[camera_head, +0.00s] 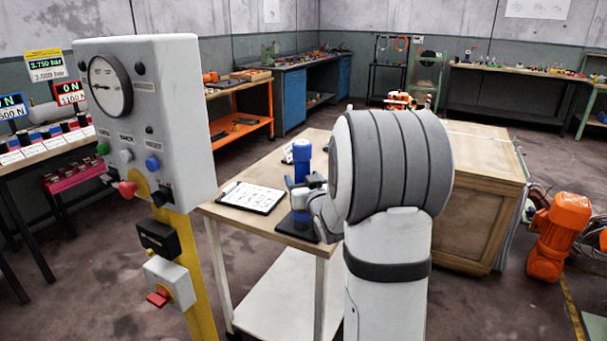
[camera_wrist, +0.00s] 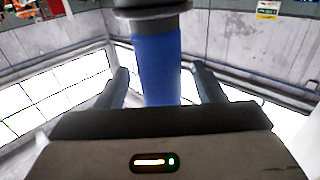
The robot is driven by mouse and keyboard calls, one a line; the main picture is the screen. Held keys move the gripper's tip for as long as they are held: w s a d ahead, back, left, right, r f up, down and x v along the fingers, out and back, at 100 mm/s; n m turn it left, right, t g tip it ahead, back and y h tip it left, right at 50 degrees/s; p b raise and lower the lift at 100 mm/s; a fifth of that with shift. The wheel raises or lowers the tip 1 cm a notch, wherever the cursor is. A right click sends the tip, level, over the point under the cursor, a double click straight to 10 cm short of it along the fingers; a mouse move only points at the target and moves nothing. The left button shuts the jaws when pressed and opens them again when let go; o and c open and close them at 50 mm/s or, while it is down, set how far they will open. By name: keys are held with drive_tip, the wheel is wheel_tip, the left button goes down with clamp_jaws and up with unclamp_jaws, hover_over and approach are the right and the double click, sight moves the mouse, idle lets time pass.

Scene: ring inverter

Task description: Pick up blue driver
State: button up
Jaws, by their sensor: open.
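The blue driver (camera_head: 302,158) stands upright on the small table, with a dark base at its foot. My gripper (camera_head: 308,184) is at the driver's middle, coming from the right. In the wrist view my gripper (camera_wrist: 160,82) is open, with one finger on each side of the blue body. Whether either finger touches it cannot be told. My own arm hides part of the table behind it.
A clipboard (camera_head: 250,197) lies on the small table (camera_head: 232,216) left of the driver. A grey control panel (camera_head: 150,120) on a yellow post stands at the left front. A wooden crate (camera_head: 473,205) stands at right, beside an orange machine (camera_head: 558,235).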

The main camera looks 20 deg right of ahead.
drive_tip(key=shift+w, duration=0.6)
drive_tip(key=shift+c, duration=0.5)
drive_tip(key=c, duration=1.1)
drive_tip(key=shift+r, duration=0.1)
